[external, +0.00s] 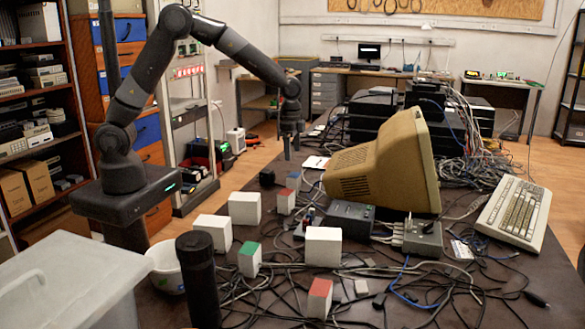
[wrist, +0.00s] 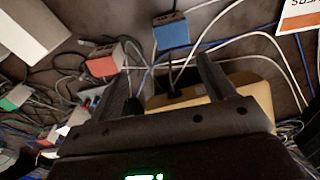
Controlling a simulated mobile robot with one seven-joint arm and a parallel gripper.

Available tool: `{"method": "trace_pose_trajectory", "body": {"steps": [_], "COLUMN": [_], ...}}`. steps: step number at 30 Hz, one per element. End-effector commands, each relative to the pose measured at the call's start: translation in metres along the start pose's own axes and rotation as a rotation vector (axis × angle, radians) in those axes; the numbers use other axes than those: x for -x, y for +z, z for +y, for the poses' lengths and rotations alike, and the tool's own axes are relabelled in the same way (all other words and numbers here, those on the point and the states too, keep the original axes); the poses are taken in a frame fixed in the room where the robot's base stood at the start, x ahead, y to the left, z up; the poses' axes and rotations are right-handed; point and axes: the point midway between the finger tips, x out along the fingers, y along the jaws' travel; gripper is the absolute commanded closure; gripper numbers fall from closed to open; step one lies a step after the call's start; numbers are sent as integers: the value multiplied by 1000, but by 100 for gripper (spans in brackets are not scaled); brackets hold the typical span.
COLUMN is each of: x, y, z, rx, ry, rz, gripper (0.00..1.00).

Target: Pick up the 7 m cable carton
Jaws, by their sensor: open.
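Several small white cartons with coloured tops lie on the dark table, and I cannot read which is the 7 m one. One has a blue top (external: 293,180), and it also shows in the wrist view (wrist: 172,33). A red-topped one (external: 286,202) is just nearer the camera, seen in the wrist view (wrist: 103,63) too. A green-topped carton (external: 250,260) and another red-topped one (external: 319,298) stand nearer the front. My gripper (external: 291,150) is open and empty, pointing down above the blue-topped carton and apart from it.
A beige monitor (external: 385,165) stands right of my gripper. Plain white boxes (external: 244,208) (external: 213,231) (external: 323,247) stand among tangled cables. A dark box (external: 349,220), a keyboard (external: 514,212), a black cylinder (external: 197,280) and a white bowl (external: 165,265) also take up room.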

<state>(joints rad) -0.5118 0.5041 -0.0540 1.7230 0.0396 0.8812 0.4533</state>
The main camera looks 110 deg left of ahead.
Motion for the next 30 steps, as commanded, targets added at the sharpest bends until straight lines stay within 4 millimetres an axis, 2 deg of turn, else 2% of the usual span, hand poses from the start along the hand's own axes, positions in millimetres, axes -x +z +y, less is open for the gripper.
{"method": "trace_pose_trajectory", "body": {"steps": [1,3,7,16,25,30], "x": [-13,-25,-38,-81,-102,-127], "y": [-1,-3,-4,-2,0,3], "z": [-9,-18,-26,-25,-24,-21], "rx": [4,2,2,1,1,1], "ry": [7,14,19,22,21,22], "rz": [-12,-20,-28,-32,-31,-31], "gripper": [25,25,25,25,25,25]}}
